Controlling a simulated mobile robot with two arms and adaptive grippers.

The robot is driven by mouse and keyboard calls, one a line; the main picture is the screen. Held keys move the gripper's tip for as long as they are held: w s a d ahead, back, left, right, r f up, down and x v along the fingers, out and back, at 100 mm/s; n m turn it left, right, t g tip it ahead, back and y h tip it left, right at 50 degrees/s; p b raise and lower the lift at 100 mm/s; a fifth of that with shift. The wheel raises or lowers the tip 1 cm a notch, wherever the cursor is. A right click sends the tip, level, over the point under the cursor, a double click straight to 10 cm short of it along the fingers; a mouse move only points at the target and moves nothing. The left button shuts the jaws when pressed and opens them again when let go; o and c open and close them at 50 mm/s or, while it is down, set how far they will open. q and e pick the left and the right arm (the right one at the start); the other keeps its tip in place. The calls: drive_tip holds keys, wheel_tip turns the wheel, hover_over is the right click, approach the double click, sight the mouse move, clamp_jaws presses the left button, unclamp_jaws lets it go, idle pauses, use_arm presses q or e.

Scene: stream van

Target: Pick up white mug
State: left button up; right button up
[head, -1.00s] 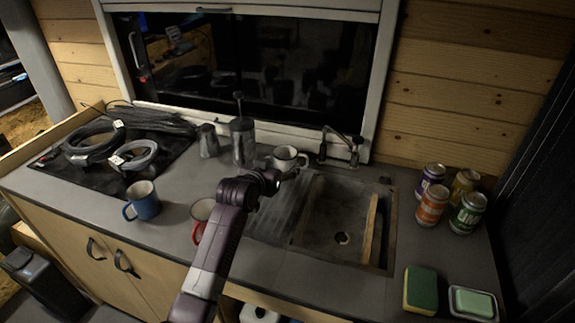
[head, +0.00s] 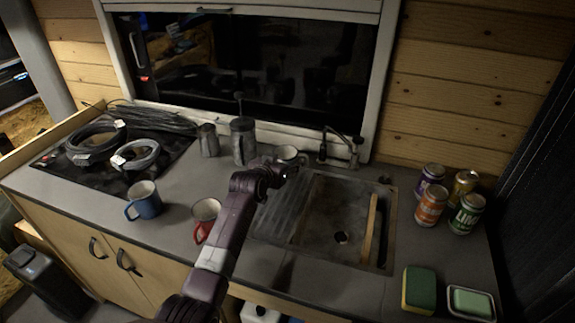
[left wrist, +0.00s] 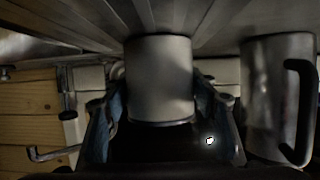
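The white mug (head: 286,153) stands upright on the counter behind the sink, partly hidden by my left gripper (head: 287,168). In the left wrist view the mug (left wrist: 160,80) appears upside down and fills the space between the two fingers of my left gripper (left wrist: 160,105). One finger is on each side of its body, with narrow gaps showing, so the gripper looks open around it. My right gripper is not in view.
A metal press pot (head: 243,142) stands close left of the mug, with a steel cup (head: 208,140) beyond. A red mug (head: 206,212) and blue mug (head: 144,200) stand nearer the front. The sink (head: 335,225) and tap (head: 340,145) are to the right.

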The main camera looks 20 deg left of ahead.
use_arm(q)
drive_tip(key=c, duration=0.8)
drive_tip(key=shift+c, duration=0.7)
drive_tip(key=shift+r, duration=0.15)
